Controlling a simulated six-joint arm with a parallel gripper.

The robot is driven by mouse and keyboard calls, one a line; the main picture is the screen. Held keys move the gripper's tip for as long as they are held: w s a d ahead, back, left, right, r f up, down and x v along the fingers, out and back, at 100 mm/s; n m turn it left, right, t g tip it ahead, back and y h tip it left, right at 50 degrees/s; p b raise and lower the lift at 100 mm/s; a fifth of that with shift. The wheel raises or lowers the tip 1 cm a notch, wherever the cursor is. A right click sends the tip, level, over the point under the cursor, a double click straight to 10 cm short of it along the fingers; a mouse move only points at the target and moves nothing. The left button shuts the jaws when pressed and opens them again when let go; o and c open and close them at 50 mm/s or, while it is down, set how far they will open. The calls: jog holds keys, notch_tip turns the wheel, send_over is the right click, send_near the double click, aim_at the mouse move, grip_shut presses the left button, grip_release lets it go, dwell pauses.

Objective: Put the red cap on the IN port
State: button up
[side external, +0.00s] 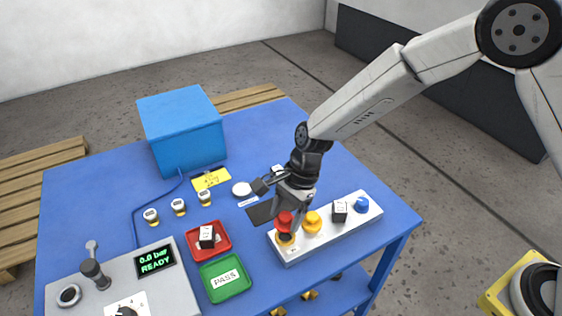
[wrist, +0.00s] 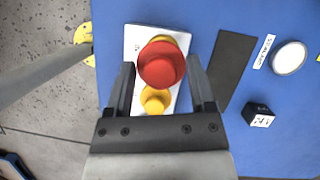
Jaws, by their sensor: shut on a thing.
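The red cap (side external: 285,221) is at the end of my gripper (side external: 291,205), over the left end of a long white block (side external: 333,229). In the wrist view the red cap (wrist: 161,65) sits between the two fingers of my gripper (wrist: 162,82), which is shut on it. A yellow round piece (side external: 286,239) with a dark part shows right under the red cap; I cannot tell whether they touch. A second yellow piece (side external: 312,222) stands beside it on the block.
A red tray (side external: 222,252) holds another cube; a green PASS tray (side external: 239,285), a grey console (side external: 180,294) and a blue box (side external: 182,130) are on the blue table.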

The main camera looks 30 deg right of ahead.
jog(key=shift+f, duration=1.8)
jog(key=shift+f, duration=0.25)
dwell(1.0)
jog(key=o, duration=1.1)
jog(key=shift+o, duration=0.2)
jog(key=shift+r, duration=0.2)
jog(key=shift+r, duration=2.35)
